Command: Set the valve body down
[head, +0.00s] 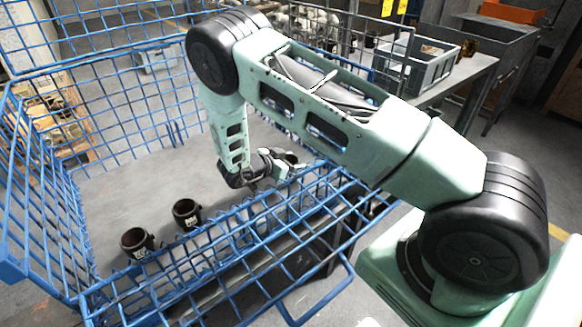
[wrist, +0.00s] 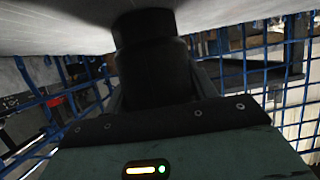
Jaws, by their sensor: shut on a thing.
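My gripper (head: 264,174) reaches down inside the blue wire crate (head: 105,100), near its right side in the head view. In the wrist view a dark, round valve body (wrist: 152,62) is in front of the gripper's palm, and the gripper is shut on it. Its far end meets the grey surface (wrist: 60,28) at the top of that view; I cannot tell whether it touches. In the head view the held body is mostly hidden by the gripper and mesh. Two similar dark valve bodies stand upright on the crate's grey floor, one nearer (head: 136,244) and one farther (head: 187,215).
The crate's near mesh wall and rim (head: 235,235) run close beside my gripper. The floor to the left of my gripper is clear behind the two standing bodies. A grey bin (head: 420,68) stands on a bench outside, at the upper right.

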